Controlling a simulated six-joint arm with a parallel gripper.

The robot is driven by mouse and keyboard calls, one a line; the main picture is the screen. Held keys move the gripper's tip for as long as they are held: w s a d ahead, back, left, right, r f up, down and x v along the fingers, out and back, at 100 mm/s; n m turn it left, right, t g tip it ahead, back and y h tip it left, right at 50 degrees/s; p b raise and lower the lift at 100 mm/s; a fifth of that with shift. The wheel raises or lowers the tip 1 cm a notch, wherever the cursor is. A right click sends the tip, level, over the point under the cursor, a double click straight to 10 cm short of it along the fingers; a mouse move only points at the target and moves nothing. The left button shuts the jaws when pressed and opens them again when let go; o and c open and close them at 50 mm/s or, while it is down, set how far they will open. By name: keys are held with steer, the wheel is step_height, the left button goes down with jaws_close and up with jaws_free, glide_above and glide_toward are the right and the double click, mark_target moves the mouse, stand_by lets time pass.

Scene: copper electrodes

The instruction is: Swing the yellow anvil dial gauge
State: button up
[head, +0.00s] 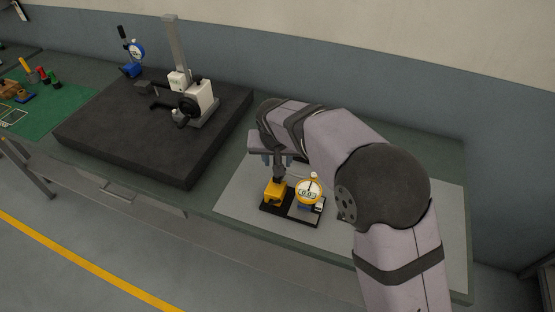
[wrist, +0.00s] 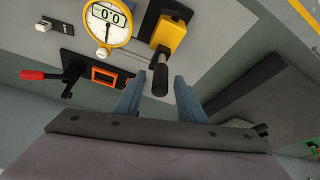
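The yellow dial gauge (head: 309,186) stands on a small black base (head: 292,217) on the grey mat; its round white face also shows at the top of the wrist view (wrist: 107,24). Beside it is a yellow anvil block (head: 274,191), also in the wrist view (wrist: 170,34), with a dark cylindrical handle (wrist: 160,78) sticking out. My gripper (head: 277,160) is above the yellow block. In the wrist view its two blue-grey fingers (wrist: 159,84) are apart, with the handle's end in the gap between them. Contact with the handle is not visible.
A red-handled device with an orange frame (wrist: 105,77) shows at left in the wrist view. A black surface plate (head: 115,125) carries a white and grey stand (head: 197,98); a blue gauge (head: 136,49) is behind it. The grey mat (head: 238,195) has free room left of the base.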

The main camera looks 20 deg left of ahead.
steer(key=b+v, duration=0.2)
steer(key=v, duration=0.5)
stand_by(0.4)
steer(key=s+d+f+m+g+h, duration=0.1)
steer(key=s+d+f, duration=0.15)
steer(key=d, duration=0.85)
steer(key=s+d+f+m+g, duration=0.1)
steer(key=d+f, duration=0.2)
steer(key=d, duration=0.8)
steer(key=s+d+f+g, duration=0.1)
steer(key=s+d+f, duration=0.2)
steer(key=s+d, duration=0.3)
steer(key=s+d+f+m+g, duration=0.1)
steer(key=s+d+f, duration=0.2)
steer(key=s+d, duration=0.4)
steer(key=s, duration=0.2)
steer(key=shift+s+d, duration=0.2)
steer(key=shift+s, duration=0.1)
